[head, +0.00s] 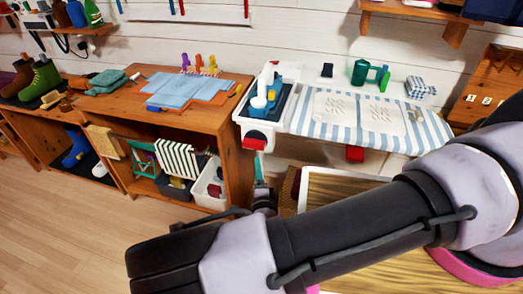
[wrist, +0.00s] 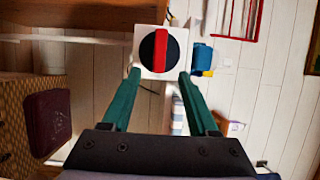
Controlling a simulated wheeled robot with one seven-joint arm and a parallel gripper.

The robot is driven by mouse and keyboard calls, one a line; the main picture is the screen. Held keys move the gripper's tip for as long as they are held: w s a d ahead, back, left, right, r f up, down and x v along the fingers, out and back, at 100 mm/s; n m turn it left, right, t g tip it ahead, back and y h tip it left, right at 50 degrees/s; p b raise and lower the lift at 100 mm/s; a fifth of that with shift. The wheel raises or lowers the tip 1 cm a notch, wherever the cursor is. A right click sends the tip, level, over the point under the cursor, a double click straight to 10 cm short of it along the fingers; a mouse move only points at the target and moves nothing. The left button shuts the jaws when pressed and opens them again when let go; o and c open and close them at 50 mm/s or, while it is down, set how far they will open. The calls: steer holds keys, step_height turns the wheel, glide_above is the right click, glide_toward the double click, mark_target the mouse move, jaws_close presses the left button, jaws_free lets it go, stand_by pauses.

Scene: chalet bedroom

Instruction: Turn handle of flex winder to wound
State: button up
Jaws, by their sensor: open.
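The flex winder appears to be the white housing (wrist: 149,33) with a round black dial (wrist: 174,52) and a red bar handle (wrist: 160,52). The bar runs upright in the wrist view. In the head view the red handle (head: 254,144) looks about level, on the front of the white unit. My gripper (wrist: 160,74) is open, with its two teal fingers on either side of the dial's lower part in the wrist view and nothing held. In the head view its teal finger (head: 259,167) shows just below the handle. I cannot tell whether the fingers touch the dial.
A white counter with a striped cloth (head: 297,120) extends right of the handle; another red part (head: 355,153) hangs below it. A wooden bench (head: 226,113) stands to the left, with a white bin (head: 208,190) beneath. My arm hides the lower right. The wooden floor (head: 60,240) is clear.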

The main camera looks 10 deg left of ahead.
mark_target(254, 147)
steer(key=x, duration=1)
steer(key=shift+w+a, duration=0.1)
steer(key=shift+w, duration=0.2)
jaws_close()
